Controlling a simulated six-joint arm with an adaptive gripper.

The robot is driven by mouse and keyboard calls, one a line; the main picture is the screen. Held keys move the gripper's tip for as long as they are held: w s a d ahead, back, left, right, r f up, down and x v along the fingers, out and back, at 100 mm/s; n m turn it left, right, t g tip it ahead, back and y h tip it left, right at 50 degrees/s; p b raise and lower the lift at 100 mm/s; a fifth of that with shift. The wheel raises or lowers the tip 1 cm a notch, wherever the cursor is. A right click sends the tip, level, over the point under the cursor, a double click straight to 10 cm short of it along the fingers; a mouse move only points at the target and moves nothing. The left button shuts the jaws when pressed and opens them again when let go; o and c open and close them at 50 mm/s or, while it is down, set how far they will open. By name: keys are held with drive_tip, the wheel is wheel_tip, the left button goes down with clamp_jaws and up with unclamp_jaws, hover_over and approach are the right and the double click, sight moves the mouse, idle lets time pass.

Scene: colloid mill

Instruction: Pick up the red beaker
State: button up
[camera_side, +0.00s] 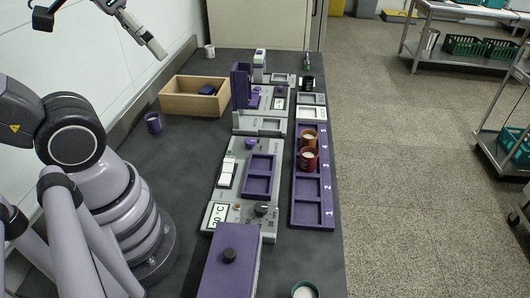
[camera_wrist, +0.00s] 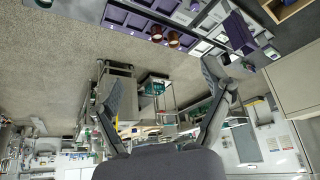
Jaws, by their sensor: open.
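The red beaker (camera_side: 308,159), with pale contents, stands upright in slot 3 of the purple numbered rack (camera_side: 313,213). An orange-brown beaker (camera_side: 309,138) stands just behind it in slot 4. In the wrist view the red beaker (camera_wrist: 156,33) is small, near the top edge, beside the orange-brown one (camera_wrist: 173,39). My gripper (camera_side: 160,53) is raised at the upper left of the side view, well away from the rack. In the wrist view its fingers (camera_wrist: 160,75) are spread with nothing between them.
Purple-and-grey mill equipment (camera_side: 228,262) stands left of the rack. A wooden box (camera_side: 180,99), a purple cup (camera_side: 153,122) and a white cup (camera_side: 209,51) are on the dark bench farther left. A green beaker (camera_side: 305,290) is at the near edge.

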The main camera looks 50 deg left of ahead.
drive_tip(key=w+d+f+n+g+h, duration=0.15)
drive_tip(key=w+f+n+h, duration=0.35)
drive_tip(key=w, duration=0.5)
drive_tip(key=w+d+f+n+g+h, duration=0.1)
drive_tip(key=w+f+n+g+h, duration=0.25)
drive_tip(key=w+f+n, duration=0.45)
drive_tip(key=w+a+f+n+t+h, duration=0.3)
drive_tip(key=w+a+f+n, duration=0.2)
drive_tip(key=w+f, duration=0.35)
drive_tip(key=n+t, duration=0.4)
drive_tip(key=n, duration=0.2)
approach(309, 153)
drive_tip(key=s+r, duration=0.1)
drive_tip(key=r, duration=0.1)
drive_tip(key=s+a+r, duration=0.1)
drive_tip(key=s+r, duration=0.1)
drive_tip(key=shift+s+a, duration=0.15)
drive_tip(key=shift+w+f, duration=0.2)
drive_tip(key=shift+f, duration=0.15)
drive_tip(key=x, duration=1.3)
drive_tip(key=shift+d+f, duration=0.15)
drive_tip(key=shift+d, duration=0.1)
drive_tip(key=c, duration=1.3)
drive_tip(key=shift+o, duration=0.2)
